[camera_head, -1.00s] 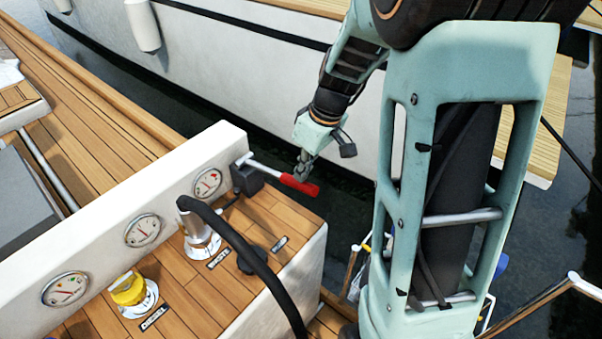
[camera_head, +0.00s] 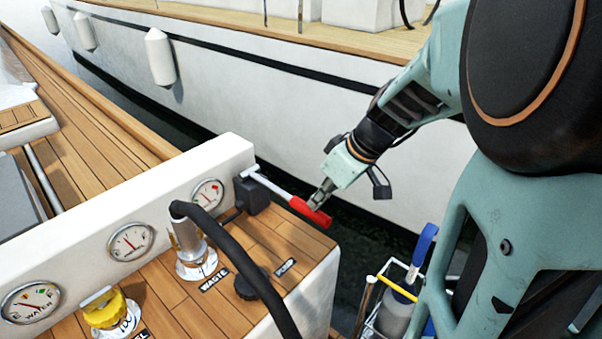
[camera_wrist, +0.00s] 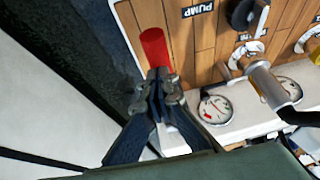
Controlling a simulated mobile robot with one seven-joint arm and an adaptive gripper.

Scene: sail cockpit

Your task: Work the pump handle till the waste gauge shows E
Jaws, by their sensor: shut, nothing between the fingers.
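The pump handle is a white rod with a red grip (camera_head: 308,211), hinged on a black block (camera_head: 252,193) at the far end of the white panel. It slopes down to the right. My gripper (camera_head: 321,197) is shut and empty, its fingertips at the red grip; whether they touch is unclear. In the wrist view the closed fingers (camera_wrist: 159,76) overlap the red grip (camera_wrist: 154,48), with the white rod (camera_wrist: 172,140) below them. The gauge nearest the pump (camera_head: 207,194), likely the waste gauge, is small; its needle is hard to read. It also shows in the wrist view (camera_wrist: 215,107).
A black hose (camera_head: 235,255) arches from the fitting by the WASTE label over the teak ledge. A yellow cap (camera_head: 108,311) and two more gauges (camera_head: 131,241) are to the left. A caddy with a bottle (camera_head: 397,312) stands right of the ledge. A white hull lies behind.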

